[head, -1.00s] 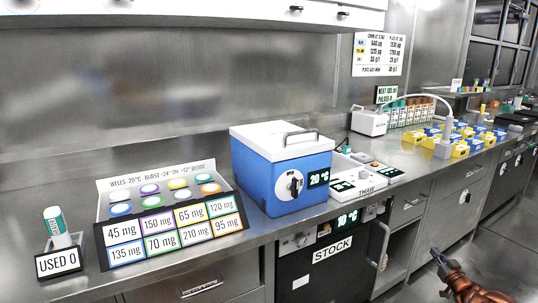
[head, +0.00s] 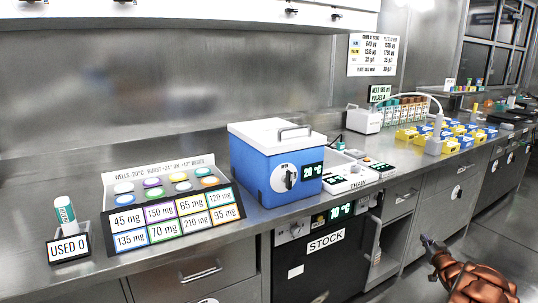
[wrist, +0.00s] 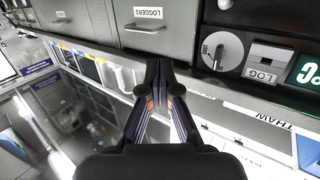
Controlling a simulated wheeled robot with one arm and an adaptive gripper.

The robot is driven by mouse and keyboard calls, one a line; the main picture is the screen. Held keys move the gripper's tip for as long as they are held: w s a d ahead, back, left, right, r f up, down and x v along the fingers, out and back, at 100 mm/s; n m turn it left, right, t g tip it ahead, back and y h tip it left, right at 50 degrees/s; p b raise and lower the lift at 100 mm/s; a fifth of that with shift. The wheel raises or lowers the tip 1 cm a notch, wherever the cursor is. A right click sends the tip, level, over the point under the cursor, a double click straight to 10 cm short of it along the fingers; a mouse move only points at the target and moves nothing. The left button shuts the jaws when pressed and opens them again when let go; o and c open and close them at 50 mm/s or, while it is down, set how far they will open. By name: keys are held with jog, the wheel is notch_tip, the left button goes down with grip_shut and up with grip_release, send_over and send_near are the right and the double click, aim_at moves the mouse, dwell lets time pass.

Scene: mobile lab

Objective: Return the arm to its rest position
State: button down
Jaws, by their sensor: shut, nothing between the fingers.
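My gripper (wrist: 160,92) shows in the wrist view with its dark fingers together and nothing between them. It points toward the front of grey drawers, one of them labelled LOGGERS (wrist: 145,25), and appears clear of them. In the head view, an orange-brown part of my arm with a dark tip (head: 430,243) shows at the lower right. It is in front of the cabinets, below the counter's front edge. Whether the fingers themselves show there is too small to tell.
The steel counter (head: 285,212) holds a blue box with a white lid (head: 262,165), a rack of labelled caps (head: 150,205), a USED 0 holder (head: 68,248) and yellow and blue blocks (head: 462,138). The STOCK unit (head: 325,262) is below. Open floor (head: 510,240) lies at the lower right.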

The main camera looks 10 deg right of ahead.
jog(key=w+a+r+m+g, duration=0.1)
jog(key=w+a+r+g, duration=0.3)
jog(key=a+r, duration=0.6)
jog(key=s+a+r+g+y, duration=0.1)
jog(key=s+a+g, duration=0.1)
jog(key=s+a, duration=0.5)
jog(key=s+a+n+g, duration=0.1)
jog(key=s+a+g, duration=0.15)
jog(key=a, duration=0.75)
jog(key=s+a+r+g+y, duration=0.1)
jog(key=s+a+g, duration=0.1)
jog(key=s+a, duration=0.55)
jog(key=s+a+n+g+y, duration=0.1)
jog(key=s+a+g, duration=0.2)
jog(key=s+a, duration=0.65)
jog(key=s+a+r+n+g+y, duration=0.1)
jog(key=s+a+g, duration=0.3)
jog(key=s, duration=1.1)
jog(key=s+a+n+g+y, duration=0.1)
jog(key=s+a, duration=0.8)
jog(key=s, duration=0.3)
notch_tip(320, 180, up, 23)
jog(key=s+p, duration=0.1)
jog(key=p, duration=2)
jog(key=shift+s, duration=0.35)
